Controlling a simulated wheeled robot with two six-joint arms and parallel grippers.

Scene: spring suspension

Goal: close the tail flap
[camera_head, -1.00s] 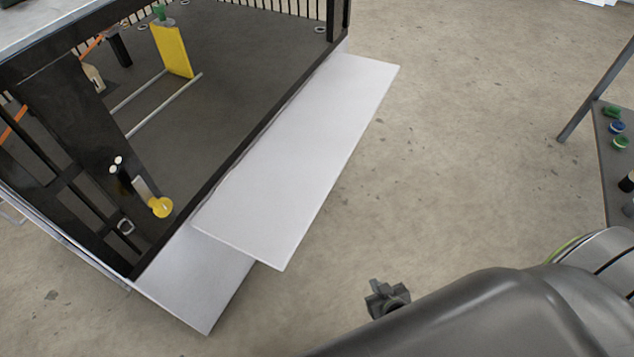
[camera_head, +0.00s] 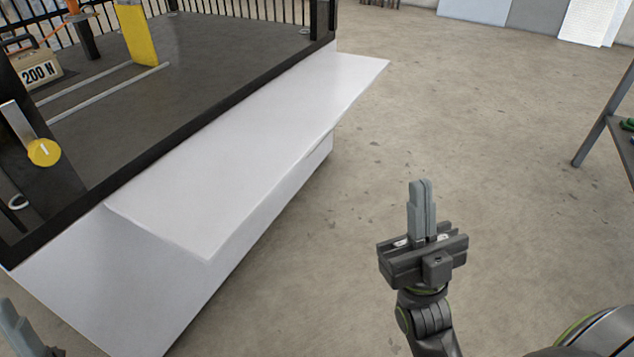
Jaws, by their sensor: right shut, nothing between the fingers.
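The tail flap, a flat white panel (camera_head: 240,155), juts outward from the dark edge of a fenced platform, standing open. A white body face (camera_head: 110,285) shows below it. My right gripper (camera_head: 421,185) is shut and empty, fingers pointing up, over the floor to the right of the flap and apart from it. Part of my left gripper (camera_head: 18,325) shows at the lower left corner. It is mostly cut off, so its jaw state cannot be told.
The platform's dark floor (camera_head: 200,65) holds a yellow post (camera_head: 137,33), a box marked 200 N (camera_head: 38,72) and a lever with a yellow disc marked 1 (camera_head: 44,152). A table (camera_head: 622,140) stands at the right edge. The concrete floor between is clear.

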